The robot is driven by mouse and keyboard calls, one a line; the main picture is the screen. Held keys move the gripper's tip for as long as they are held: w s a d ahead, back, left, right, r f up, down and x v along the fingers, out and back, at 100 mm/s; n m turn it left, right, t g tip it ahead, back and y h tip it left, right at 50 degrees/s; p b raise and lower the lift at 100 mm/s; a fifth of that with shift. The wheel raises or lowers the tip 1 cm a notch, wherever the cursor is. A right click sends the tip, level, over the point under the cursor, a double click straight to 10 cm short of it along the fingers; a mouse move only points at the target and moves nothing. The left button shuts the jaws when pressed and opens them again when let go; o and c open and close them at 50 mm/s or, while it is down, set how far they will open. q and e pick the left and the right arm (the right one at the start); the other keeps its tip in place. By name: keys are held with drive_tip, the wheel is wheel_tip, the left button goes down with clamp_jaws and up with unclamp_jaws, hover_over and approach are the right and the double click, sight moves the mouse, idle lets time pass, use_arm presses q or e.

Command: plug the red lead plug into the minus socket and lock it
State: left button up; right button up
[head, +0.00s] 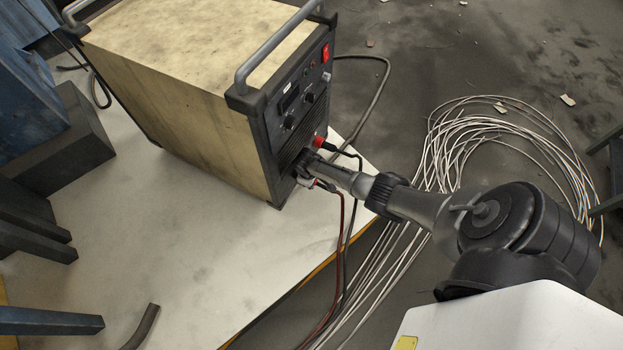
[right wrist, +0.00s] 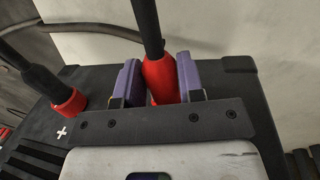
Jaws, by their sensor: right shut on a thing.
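The welding machine (head: 290,105) stands with its dark front panel facing right. My right gripper (head: 306,176) is at the lower part of this panel. In the right wrist view, the right gripper's purple-padded fingers (right wrist: 160,84) are shut on the red lead plug (right wrist: 160,78), with a dark lead leaving it upward. The plug's front end and the minus socket are hidden behind the gripper's plate, so I cannot tell how far it is seated or whether it is locked. The red lead (head: 341,215) hangs down from the gripper. My left gripper is not in view.
Another red-collared plug (right wrist: 70,101) sits at the panel beside the plus mark (right wrist: 62,134); it also shows in the head view (head: 319,142). Its black lead hangs close to my right gripper. Coiled pale cable (head: 480,140) lies on the floor at right.

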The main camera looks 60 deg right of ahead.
drive_tip(key=y+b, duration=0.1)
drive_tip(key=y, duration=0.2)
drive_tip(key=shift+s+d+f+b, duration=0.2)
drive_tip(key=shift+f+b, duration=0.1)
drive_tip(key=shift+b, duration=0.1)
drive_tip(key=shift+w+y+b, duration=0.15)
drive_tip(key=shift+y+b, duration=0.85)
drive_tip(key=shift+y, duration=0.4)
drive_tip(key=o, duration=1.1)
drive_tip(key=shift+r, duration=0.25)
drive_tip(key=shift+r, duration=0.1)
drive_tip(key=shift+p+v, duration=3.3)
drive_tip(key=shift+v, duration=2.65)
drive_tip(key=shift+w, duration=0.2)
